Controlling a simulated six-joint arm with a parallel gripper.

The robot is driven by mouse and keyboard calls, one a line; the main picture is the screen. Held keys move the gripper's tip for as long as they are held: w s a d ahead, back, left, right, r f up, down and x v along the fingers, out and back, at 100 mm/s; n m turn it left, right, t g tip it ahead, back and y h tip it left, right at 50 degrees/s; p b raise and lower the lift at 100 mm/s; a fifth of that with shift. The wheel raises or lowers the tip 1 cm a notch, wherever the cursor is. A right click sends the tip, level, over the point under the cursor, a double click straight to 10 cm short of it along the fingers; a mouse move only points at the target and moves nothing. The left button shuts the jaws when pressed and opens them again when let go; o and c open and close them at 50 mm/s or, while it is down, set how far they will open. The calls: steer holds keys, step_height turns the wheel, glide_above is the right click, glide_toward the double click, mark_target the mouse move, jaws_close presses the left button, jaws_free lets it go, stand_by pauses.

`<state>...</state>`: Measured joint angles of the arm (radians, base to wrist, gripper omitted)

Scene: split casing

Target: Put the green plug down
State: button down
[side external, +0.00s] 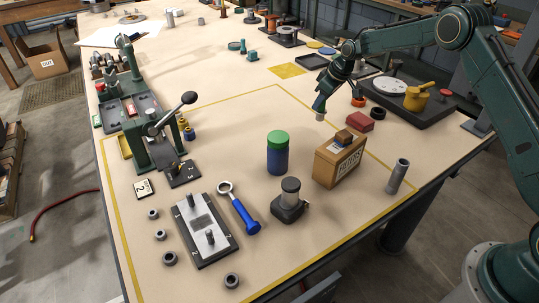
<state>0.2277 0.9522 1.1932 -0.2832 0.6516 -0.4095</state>
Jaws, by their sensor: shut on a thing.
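My gripper (320,112) hangs fingers down above the table, behind the cardboard box and to the right of the blue can. It is shut on a small piece, taken as the green plug. The piece is mostly hidden by the fingers and too small to make out, and its green blends with my own green arm. The gap between the fingertips and the tabletop is hard to judge.
A green press (135,105) is at left. Bare tabletop lies left of my gripper.

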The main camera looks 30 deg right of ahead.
mark_target(319, 112)
steer(key=shift+f, duration=0.15)
steer(key=shift+f, duration=2.05)
steer(key=shift+f, duration=0.1)
steer(key=c, duration=1.2)
jaws_free()
steer(key=shift+f, duration=0.1)
steer(key=v, duration=1.2)
steer(key=shift+s, duration=0.1)
steer(key=shift+r, duration=0.2)
